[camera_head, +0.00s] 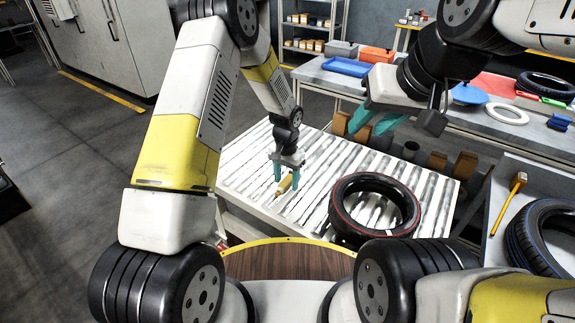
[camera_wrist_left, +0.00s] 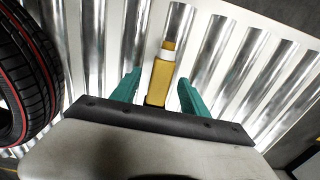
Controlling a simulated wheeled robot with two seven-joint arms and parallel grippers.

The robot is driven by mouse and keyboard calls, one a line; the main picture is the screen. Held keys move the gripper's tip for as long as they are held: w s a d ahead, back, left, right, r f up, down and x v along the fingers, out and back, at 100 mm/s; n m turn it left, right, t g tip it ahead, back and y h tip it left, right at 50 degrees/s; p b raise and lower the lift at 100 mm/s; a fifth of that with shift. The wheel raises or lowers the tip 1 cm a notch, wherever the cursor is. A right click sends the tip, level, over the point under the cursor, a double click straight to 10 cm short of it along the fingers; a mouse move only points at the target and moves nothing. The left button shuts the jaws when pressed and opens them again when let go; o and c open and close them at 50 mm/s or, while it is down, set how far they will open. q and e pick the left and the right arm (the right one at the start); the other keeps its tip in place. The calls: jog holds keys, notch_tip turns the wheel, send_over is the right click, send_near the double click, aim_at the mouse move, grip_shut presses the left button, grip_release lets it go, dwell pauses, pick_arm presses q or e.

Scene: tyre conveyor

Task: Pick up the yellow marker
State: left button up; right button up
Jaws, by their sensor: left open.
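The yellow marker (camera_head: 284,185) lies on the roller conveyor (camera_head: 245,176). In the left wrist view the marker (camera_wrist_left: 162,75) shows a yellow body with a white band, and its lower end is hidden by my gripper's housing. My left gripper (camera_head: 286,172) is open, with its teal fingers pointing down at the marker. In the left wrist view the marker lies between the two fingers of my left gripper (camera_wrist_left: 157,90), with gaps on both sides. My right gripper (camera_head: 375,122) is raised above the far right part of the conveyor, its teal fingers apart and nothing seen between them.
A tyre with a red line (camera_head: 374,205) lies on the conveyor right of the marker; it shows at the left wrist view's edge (camera_wrist_left: 22,75). A blue-lined tyre (camera_head: 545,238) and a yellow hammer (camera_head: 509,203) lie at right. A table (camera_head: 318,74) stands behind. The conveyor's left part is clear.

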aim_at(286, 181)
pick_arm(q)
jog(key=shift+c, duration=0.2)
jog(key=c, duration=1.1)
grip_shut()
jog(key=shift+r, duration=0.2)
notch_tip(286, 181, up, 7)
jog(key=shift+r, duration=0.15)
jog(key=s+a+r+n, duration=0.1)
jog(key=s+a+n, duration=0.2)
jog(key=a, duration=0.4)
jog(key=s+a+r+n, duration=0.1)
jog(key=s+a+n, duration=0.2)
jog(key=a, duration=0.4)
jog(key=shift+a+n, duration=0.4)
jog(key=shift+r, duration=0.1)
